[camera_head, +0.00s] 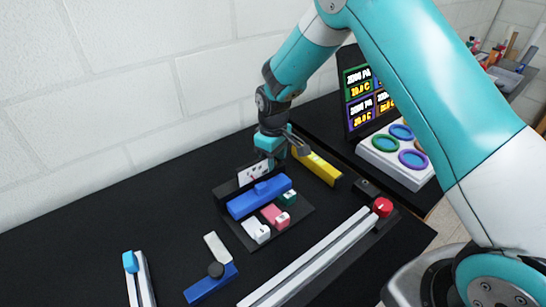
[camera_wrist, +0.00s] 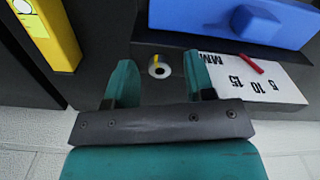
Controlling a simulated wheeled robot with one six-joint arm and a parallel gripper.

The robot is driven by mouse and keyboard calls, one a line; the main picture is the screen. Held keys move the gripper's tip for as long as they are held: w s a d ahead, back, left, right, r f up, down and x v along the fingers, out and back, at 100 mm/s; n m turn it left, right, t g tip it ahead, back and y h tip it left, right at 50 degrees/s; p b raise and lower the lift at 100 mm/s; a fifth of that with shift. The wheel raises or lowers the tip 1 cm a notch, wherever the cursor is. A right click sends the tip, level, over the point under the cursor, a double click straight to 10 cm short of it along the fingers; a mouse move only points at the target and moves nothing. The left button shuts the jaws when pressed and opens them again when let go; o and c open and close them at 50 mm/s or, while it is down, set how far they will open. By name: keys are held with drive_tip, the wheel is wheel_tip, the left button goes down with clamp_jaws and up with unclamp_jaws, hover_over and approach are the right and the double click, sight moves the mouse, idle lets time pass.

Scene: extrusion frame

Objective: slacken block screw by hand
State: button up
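A round silver screw head (camera_wrist: 159,67) with a dark centre and a yellow mark shows in the wrist view, on the dark base beside a white scale plate (camera_wrist: 262,82) with a red pointer. My gripper (camera_wrist: 160,66) is open, with one teal finger on each side of the screw head and gaps visible on both sides. How far the fingertips reach along the screw cannot be told. A blue block (camera_wrist: 235,20) lies beyond the plate. In the head view, my gripper (camera_head: 271,156) is at the back of the fixture, by the scale plate (camera_head: 253,174) and blue block (camera_head: 260,196); the screw is hidden there.
A yellow block (camera_head: 318,166) stands close to the right of my gripper. White (camera_head: 256,230), pink (camera_head: 275,216) and green (camera_head: 287,198) blocks sit in front. A rail with a red knob (camera_head: 383,207) lies right, and a blue lever (camera_head: 212,285) front left.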

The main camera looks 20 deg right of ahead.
wheel_tip(320, 180, up, 17)
drive_tip(key=b, duration=0.3)
drive_tip(key=shift+r+b, duration=0.2)
drive_tip(key=shift+b, duration=0.1)
idle(0.3)
